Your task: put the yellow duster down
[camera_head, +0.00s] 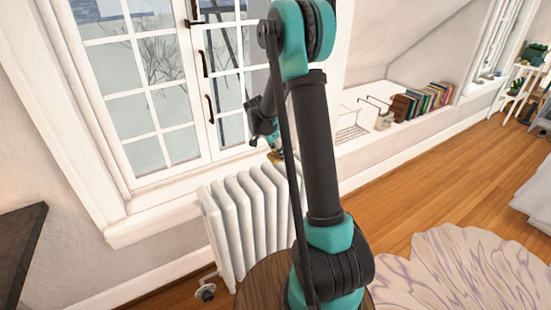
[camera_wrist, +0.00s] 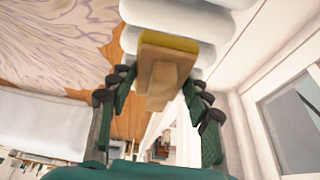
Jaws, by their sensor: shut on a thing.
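The yellow duster (camera_wrist: 163,72) is a wooden block with a yellow face and a wooden grip. My gripper (camera_wrist: 157,80) is shut on its wooden part, with one finger on each side. The yellow face is turned away from the wrist, towards the white radiator (camera_wrist: 180,18). In the head view, a small yellow piece of the duster (camera_head: 275,156) shows at the top of the radiator (camera_head: 245,215), below my gripper (camera_head: 271,146). My own arm hides part of this area. I cannot tell whether the duster touches the radiator.
The window (camera_head: 150,85) and its sill stand right behind the radiator. A low white ledge (camera_head: 365,140) to the right holds a wire rack (camera_head: 352,132) and several books (camera_head: 425,103). A pale patterned rug (camera_head: 460,265) lies on the wooden floor. A dark furniture top (camera_head: 18,250) is at left.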

